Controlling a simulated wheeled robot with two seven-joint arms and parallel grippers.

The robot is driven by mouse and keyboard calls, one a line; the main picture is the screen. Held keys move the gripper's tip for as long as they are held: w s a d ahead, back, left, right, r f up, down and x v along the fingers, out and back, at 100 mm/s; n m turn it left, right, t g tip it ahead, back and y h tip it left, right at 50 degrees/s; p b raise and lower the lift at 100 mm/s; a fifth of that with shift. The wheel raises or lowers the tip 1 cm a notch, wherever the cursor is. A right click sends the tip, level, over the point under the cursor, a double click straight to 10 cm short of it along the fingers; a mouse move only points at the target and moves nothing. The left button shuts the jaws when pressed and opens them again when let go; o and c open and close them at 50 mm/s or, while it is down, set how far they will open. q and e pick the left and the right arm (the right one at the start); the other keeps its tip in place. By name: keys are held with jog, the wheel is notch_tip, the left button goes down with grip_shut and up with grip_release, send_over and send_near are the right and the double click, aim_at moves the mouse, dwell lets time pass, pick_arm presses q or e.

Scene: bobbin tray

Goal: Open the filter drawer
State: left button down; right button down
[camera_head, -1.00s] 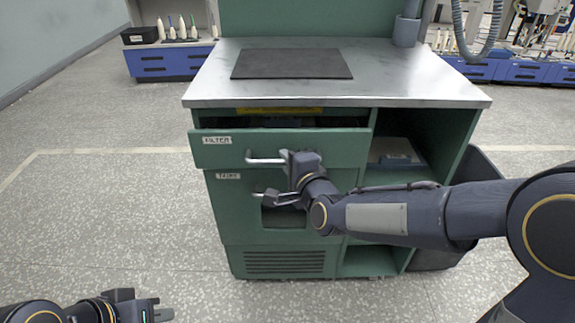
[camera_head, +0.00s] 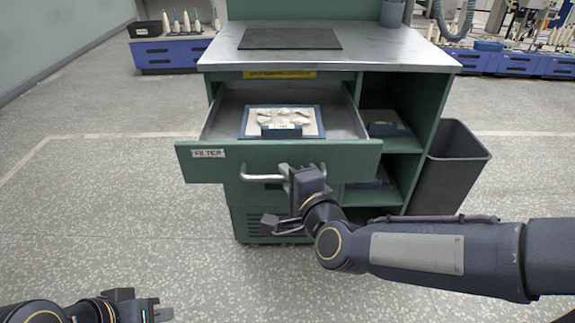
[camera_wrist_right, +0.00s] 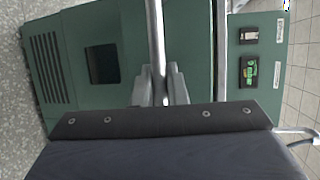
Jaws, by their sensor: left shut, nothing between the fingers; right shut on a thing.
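The filter drawer (camera_head: 225,168) is a green drawer with a FILTER label on its front. It stands well out of the green cabinet in the head view. Its silver bar handle (camera_head: 262,178) is on the front. My right gripper (camera_head: 290,178) is shut on the handle; in the right wrist view the fingers (camera_wrist_right: 161,88) close around the bar (camera_wrist_right: 155,40). Inside the drawer lies a blue-framed tray (camera_head: 282,124) with pale, lumpy material. My left gripper (camera_head: 160,312) is shut and empty at the bottom left, away from the cabinet.
A metal worktop (camera_head: 400,52) with a dark mat (camera_head: 290,38) covers the cabinet. Open shelves (camera_head: 395,143) are on the cabinet's right, and a dark bin (camera_head: 455,165) stands beside them. The floor to the left is clear.

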jog(key=shift+s, duration=0.8)
jog(key=c, duration=1.5)
grip_release()
jog(key=shift+o, duration=0.2)
jog(key=p+v, duration=0.2)
jog(key=v, duration=0.5)
jog(key=shift+s+d, duration=0.2)
jog(key=shift+s, duration=0.1)
